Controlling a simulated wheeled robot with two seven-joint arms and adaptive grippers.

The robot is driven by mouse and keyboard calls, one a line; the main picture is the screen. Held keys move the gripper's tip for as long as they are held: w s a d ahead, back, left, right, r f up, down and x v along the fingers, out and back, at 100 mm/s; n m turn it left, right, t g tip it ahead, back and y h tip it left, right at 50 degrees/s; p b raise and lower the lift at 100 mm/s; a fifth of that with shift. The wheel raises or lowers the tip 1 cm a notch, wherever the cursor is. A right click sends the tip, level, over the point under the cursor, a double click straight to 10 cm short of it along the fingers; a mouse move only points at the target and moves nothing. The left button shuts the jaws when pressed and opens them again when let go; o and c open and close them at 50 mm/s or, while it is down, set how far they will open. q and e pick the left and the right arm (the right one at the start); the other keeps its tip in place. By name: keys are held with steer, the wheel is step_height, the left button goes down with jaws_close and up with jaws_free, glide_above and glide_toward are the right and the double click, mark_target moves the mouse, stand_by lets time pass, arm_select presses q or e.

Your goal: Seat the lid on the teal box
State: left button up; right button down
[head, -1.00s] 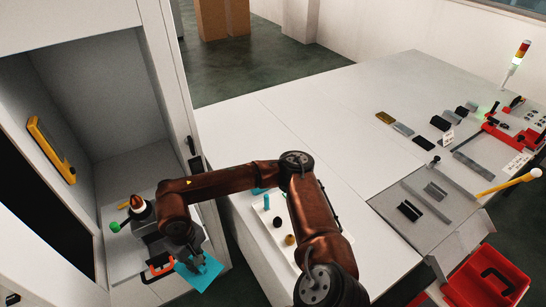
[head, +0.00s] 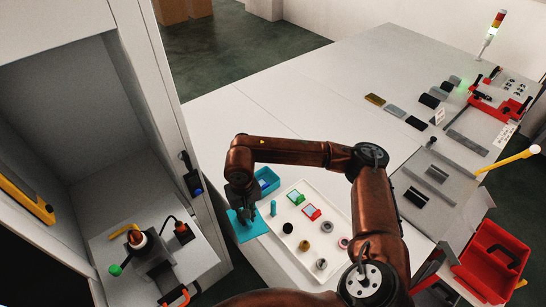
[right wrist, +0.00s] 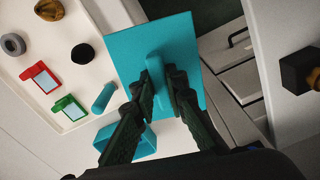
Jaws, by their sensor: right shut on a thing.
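The teal lid (head: 250,229) is a flat square plate with an upright handle. My right gripper (head: 244,214) is shut on that handle. In the right wrist view the fingers (right wrist: 160,96) pinch the handle and the lid (right wrist: 140,48) spreads beyond them. The teal box (head: 266,181) is on the table, behind and a little right of the lid in the head view. Its top looks open, with a darker blue inside. In the right wrist view the box (right wrist: 146,146) is partly hidden by the fingers. The lid is apart from the box. My left gripper is not in view.
A white tray (head: 325,258) holds a teal peg (head: 274,208), a green and a red framed piece, and several round parts. The cabinet (head: 150,100) with tools inside stands on the left. A red bin (head: 490,255) is at the far right.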

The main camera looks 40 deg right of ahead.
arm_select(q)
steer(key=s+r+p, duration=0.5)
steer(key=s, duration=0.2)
arm_select(e)
steer(key=w+d+r+m+p, duration=0.2)
steer(key=w+d+m, duration=1.2)
steer(key=w, duration=0.1)
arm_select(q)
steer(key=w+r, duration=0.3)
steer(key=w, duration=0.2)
arm_select(e)
steer(key=shift+m, duration=0.7)
steer(key=shift+w+d+f+b, duration=0.2)
steer(key=shift+d+f+b, duration=0.15)
steer(key=shift+f+b, duration=0.65)
steer(key=shift+w+d+f+b, duration=0.25)
steer(key=shift+f+b, duration=0.35)
steer(key=shift+f, duration=0.75)
steer(key=shift+w+d+f+b, duration=0.1)
steer(key=shift+d+f+b, duration=0.3)
steer(key=shift+f+b, duration=0.6)
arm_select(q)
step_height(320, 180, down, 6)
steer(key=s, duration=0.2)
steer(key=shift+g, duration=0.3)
arm_select(e)
steer(key=shift+f, duration=0.5)
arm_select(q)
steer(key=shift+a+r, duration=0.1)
